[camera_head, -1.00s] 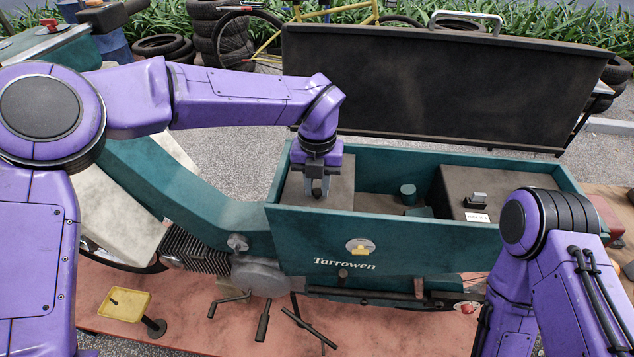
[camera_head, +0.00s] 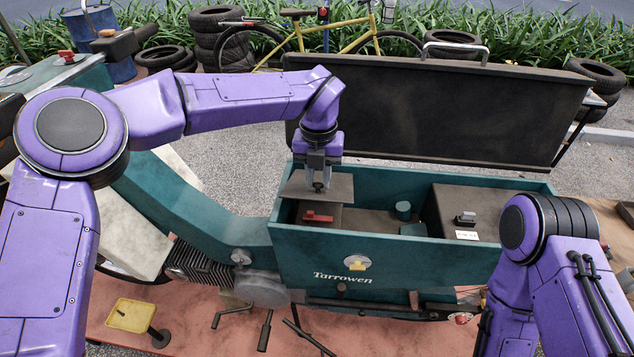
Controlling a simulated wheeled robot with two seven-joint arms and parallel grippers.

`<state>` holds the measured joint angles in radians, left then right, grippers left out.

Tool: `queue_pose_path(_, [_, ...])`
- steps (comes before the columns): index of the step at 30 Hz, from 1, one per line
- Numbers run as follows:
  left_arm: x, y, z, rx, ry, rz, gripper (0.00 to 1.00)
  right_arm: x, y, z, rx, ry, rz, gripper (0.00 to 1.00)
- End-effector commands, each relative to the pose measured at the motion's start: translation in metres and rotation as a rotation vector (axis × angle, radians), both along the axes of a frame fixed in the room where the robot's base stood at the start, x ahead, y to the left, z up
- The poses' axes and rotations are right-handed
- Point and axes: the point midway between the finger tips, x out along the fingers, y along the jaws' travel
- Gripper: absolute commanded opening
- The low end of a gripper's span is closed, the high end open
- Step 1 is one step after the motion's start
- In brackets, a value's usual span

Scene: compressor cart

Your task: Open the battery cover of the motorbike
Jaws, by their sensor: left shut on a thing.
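The motorbike (camera_head: 200,215) is green, with an open green box on its body marked "Tarrowen". The battery cover (camera_head: 338,192), a flat brown plate, is raised above the left end of the box. My left gripper (camera_head: 318,187) points down and is shut on the cover at its middle. Below the cover, a red part (camera_head: 318,216) shows on a brown block in the box. The gripper hides part of the cover. My right arm is at the lower right; its gripper is out of view.
The large dark lid (camera_head: 430,105) stands open behind the box. A second brown compartment (camera_head: 465,205) with a small grip and white label fills the box's right part. A green cylinder (camera_head: 403,210) stands between. Tyres (camera_head: 215,35) and a yellow bicycle (camera_head: 345,45) are behind.

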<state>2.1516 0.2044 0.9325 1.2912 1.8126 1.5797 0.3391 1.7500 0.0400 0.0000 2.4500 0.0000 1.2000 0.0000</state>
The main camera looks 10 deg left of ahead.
Motion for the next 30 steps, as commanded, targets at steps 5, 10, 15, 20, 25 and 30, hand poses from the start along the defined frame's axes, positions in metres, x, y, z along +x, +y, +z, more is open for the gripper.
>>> queue_pose_path(5, [0.015,0.002,0.016,0.001,-0.013,0.001,0.00,0.000,0.000,0.017,0.000,0.000,0.000,0.43])
queue_pose_path(10, [0.023,0.002,0.021,0.003,-0.014,-0.001,0.00,0.000,0.000,0.024,0.000,0.000,0.000,0.43])
queue_pose_path(15, [0.026,0.002,0.023,0.003,-0.014,-0.001,0.00,0.000,0.000,0.026,0.000,0.000,0.000,0.43])
queue_pose_path(20, [0.027,0.002,0.022,0.003,-0.013,-0.001,0.00,0.000,0.000,0.026,0.000,0.000,0.000,0.43])
queue_pose_path(25, [0.027,0.002,0.022,0.004,-0.012,-0.001,0.00,0.000,0.000,0.026,0.000,0.000,0.000,0.43])
queue_pose_path(30, [0.027,0.002,0.021,0.004,-0.011,-0.001,0.50,0.000,0.000,0.026,0.000,0.000,0.000,0.43])
